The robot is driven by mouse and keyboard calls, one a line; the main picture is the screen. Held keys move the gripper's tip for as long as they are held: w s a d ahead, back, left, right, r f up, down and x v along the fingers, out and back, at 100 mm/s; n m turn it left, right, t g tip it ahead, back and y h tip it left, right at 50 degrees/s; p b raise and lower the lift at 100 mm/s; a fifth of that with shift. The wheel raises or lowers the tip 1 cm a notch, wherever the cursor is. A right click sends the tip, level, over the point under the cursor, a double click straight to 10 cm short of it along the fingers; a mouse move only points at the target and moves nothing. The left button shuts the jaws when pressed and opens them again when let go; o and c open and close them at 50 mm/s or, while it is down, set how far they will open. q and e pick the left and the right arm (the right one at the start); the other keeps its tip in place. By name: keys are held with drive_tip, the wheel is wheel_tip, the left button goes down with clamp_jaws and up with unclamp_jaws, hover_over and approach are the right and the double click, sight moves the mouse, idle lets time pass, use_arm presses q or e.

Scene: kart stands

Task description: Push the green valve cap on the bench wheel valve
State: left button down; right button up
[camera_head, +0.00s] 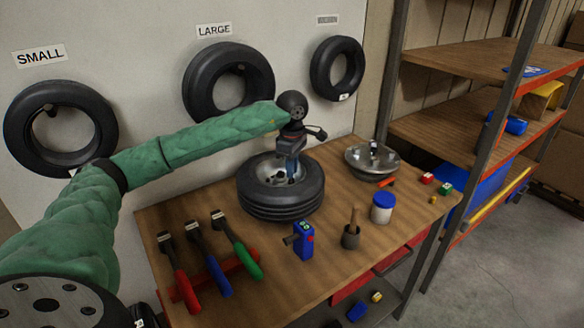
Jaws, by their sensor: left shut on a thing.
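The bench wheel (281,205), a black tyre on a grey metal rim, lies flat on the wooden bench. My left gripper (291,176) points down over the rim, near its middle. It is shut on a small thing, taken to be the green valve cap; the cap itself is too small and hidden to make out. The wheel valve is also hidden by the gripper, so I cannot tell whether the cap touches it. My right gripper is not in view.
Red, blue and green-handled tools (213,262) lie at the bench's front left. Tyres hang on the wall behind. Shelves stand right.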

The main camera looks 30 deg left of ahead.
use_arm(q)
drive_tip(key=shift+f+b, duration=0.4)
drive_tip(key=shift+f, duration=0.15)
drive_tip(key=c, duration=1.3)
unclamp_jaws()
wheel_tip(320, 180, up, 12)
drive_tip(key=p, duration=0.3)
drive_tip(key=shift+p, duration=0.4)
